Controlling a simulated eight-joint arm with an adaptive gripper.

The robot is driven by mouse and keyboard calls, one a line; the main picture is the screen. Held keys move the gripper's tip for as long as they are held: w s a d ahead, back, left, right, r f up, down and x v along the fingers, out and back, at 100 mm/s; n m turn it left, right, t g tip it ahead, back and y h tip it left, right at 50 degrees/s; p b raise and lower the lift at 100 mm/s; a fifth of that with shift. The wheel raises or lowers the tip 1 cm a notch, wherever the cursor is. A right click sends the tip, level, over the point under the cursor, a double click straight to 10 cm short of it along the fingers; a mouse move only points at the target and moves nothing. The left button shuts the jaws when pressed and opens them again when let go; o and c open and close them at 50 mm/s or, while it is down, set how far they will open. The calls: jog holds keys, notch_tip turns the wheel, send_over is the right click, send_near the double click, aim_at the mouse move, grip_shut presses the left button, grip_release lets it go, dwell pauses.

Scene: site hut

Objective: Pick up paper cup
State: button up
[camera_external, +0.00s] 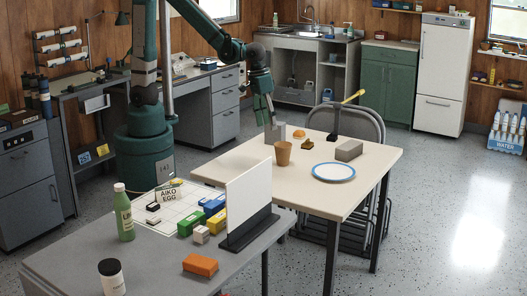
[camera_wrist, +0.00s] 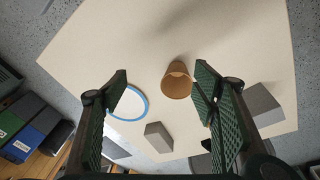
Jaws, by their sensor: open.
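The brown paper cup (camera_external: 283,153) stands upright on the cream table (camera_external: 232,172). In the wrist view the cup (camera_wrist: 177,82) lies between my two fingers in the picture, nearer the right finger. My gripper (camera_external: 264,108) is above the table, higher than the cup and a little to its left in the external view. In the wrist view my gripper (camera_wrist: 160,80) has its green fingers spread wide, with nothing held between them. The cup is apart from the fingers.
A blue-rimmed white plate (camera_external: 334,172) and a grey block (camera_external: 349,150) lie right of the cup. Another grey block (camera_wrist: 262,104) stands near it. An orange rounded item (camera_external: 299,133) and a yellow-handled tool (camera_external: 353,96) are behind. A white upright panel (camera_external: 249,202) stands in front.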

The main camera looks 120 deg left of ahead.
aim_at(283, 157)
jog(key=w+a+f+n+g+p, duration=0.1)
jog(key=a+f+n, duration=0.3)
jog(key=a+f, duration=0.4)
jog(key=shift+w+a+f+n+g+h, duration=0.3)
jog(key=shift+w+f+g, duration=0.3)
jog(key=shift+f, duration=0.75)
jog(key=shift+f, duration=0.15)
jog(key=shift+f, duration=1.15)
jog(key=shift+w+f+b, duration=0.2)
jog(key=shift+f+b, duration=0.65)
jog(key=shift+f, duration=1.8)
